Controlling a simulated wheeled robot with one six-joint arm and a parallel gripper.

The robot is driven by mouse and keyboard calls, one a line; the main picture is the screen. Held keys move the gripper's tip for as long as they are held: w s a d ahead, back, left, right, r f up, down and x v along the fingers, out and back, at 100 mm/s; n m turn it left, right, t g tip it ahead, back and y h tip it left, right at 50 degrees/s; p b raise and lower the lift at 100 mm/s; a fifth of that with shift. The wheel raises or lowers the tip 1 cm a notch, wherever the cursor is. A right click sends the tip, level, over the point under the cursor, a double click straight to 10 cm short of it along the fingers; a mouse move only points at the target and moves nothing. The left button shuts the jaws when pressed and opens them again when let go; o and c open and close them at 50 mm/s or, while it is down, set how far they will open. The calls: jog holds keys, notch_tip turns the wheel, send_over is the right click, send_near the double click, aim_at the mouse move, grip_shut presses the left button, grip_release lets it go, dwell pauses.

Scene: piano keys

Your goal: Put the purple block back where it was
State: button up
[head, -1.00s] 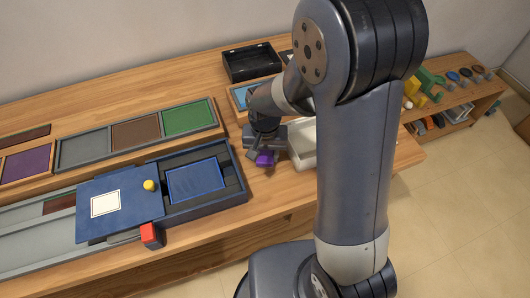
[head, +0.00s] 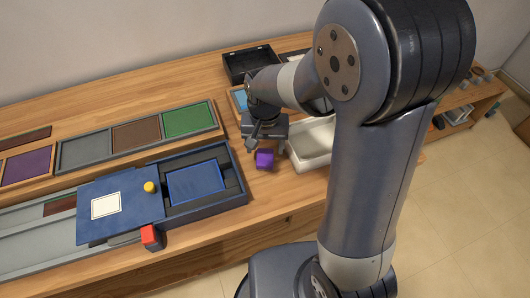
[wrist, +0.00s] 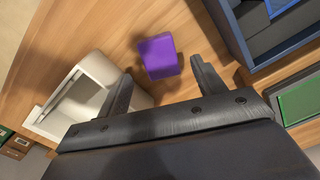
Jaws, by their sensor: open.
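The purple block (head: 265,159) sits on the wooden table between the blue box and the white tray. It also shows in the wrist view (wrist: 158,56), on bare wood ahead of and between the spread fingers. My gripper (head: 266,142) is open and empty, above and behind the block in the head view. In the wrist view the fingers of my gripper (wrist: 160,88) are apart, with no contact with the block visible. A purple panel (head: 27,165) lies in a wooden frame at the far left.
The white tray (head: 296,156) stands close to the block's right. The blue box (head: 237,183) with a sliding lid (head: 120,204), yellow knob and red block is to the left. Brown and green panels (head: 187,119) lie behind it. A black open box (head: 250,64) is at the back.

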aim_at(265, 157)
notch_tip(265, 157, up, 7)
dwell(0.3)
dwell(0.4)
